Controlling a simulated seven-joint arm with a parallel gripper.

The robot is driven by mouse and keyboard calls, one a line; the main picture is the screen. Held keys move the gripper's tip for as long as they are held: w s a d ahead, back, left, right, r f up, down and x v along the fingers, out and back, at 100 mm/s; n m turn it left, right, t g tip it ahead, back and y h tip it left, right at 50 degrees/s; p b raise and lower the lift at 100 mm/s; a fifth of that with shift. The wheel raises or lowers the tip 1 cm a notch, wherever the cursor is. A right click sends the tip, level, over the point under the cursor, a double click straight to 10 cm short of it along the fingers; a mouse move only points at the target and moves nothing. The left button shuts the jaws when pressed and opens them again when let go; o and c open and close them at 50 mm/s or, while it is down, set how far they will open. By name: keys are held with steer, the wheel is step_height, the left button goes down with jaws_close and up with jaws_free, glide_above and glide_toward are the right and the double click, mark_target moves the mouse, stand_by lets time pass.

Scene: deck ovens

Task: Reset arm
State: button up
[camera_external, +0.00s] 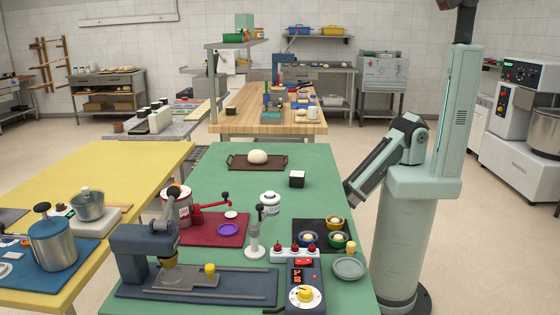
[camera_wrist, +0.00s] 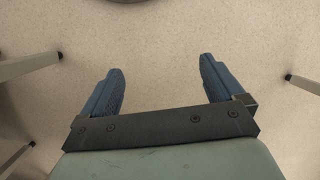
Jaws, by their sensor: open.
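My gripper (camera_wrist: 161,64) is open and empty in the wrist view. Its two blue fingers stand wide apart above the bare speckled floor (camera_wrist: 160,35), with nothing between them. In the external view my arm bends down and left from the column, and its lower end is by the right edge of the green table (camera_external: 345,224). The fingers cannot be made out there.
Table or stand legs (camera_wrist: 30,66) edge the wrist view.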

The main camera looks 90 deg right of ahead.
steer(key=s+d+r+m+g, duration=0.3)
steer(key=s+d, duration=0.8)
steer(key=d, duration=0.1)
steer(key=shift+s+d, duration=0.25)
steer(key=shift+s, duration=0.1)
steer(key=shift+r, duration=0.1)
